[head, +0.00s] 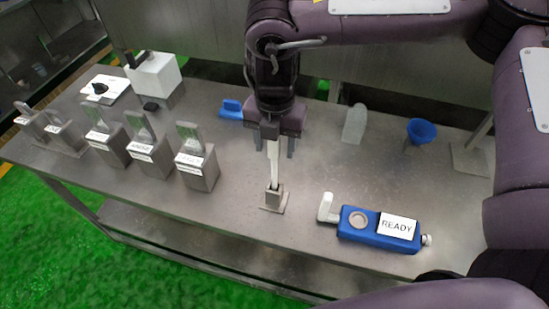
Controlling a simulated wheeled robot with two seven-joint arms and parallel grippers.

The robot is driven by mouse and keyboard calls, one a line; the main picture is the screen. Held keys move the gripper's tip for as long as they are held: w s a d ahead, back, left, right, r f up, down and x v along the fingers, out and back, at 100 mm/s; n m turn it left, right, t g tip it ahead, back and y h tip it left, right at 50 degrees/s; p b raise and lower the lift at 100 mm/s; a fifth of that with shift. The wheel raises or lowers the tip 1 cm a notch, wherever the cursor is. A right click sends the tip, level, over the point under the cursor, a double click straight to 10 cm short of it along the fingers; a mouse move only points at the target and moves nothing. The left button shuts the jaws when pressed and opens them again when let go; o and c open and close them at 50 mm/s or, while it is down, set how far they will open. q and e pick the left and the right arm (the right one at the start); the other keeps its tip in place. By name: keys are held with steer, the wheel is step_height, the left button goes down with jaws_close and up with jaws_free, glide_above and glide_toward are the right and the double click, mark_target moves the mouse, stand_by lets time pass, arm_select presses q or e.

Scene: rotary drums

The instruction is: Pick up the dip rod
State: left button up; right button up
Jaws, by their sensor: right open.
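The dip rod (273,172) is a thin white rod standing upright in a small grey metal holder (274,200) near the middle of the table. My right gripper (275,149) points down directly above the holder. It is open, with its fingers on either side of the rod's upper part. Whether the fingers touch the rod cannot be told. The rod's top is hidden by the gripper. My left gripper is not in view.
On the metal table (240,240), a blue device (369,225) marked READY lies right of the holder. Several labelled grey blocks (197,170) stand to the left. A blue funnel (421,129), a translucent upright piece (354,124) and a white box (154,74) stand farther back.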

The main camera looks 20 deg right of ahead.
steer(key=shift+w+f, duration=0.2)
steer(key=shift+f, duration=0.3)
steer(key=shift+w+f, duration=0.15)
steer(key=shift+f, duration=0.45)
steer(key=shift+s, duration=0.1)
jaws_close()
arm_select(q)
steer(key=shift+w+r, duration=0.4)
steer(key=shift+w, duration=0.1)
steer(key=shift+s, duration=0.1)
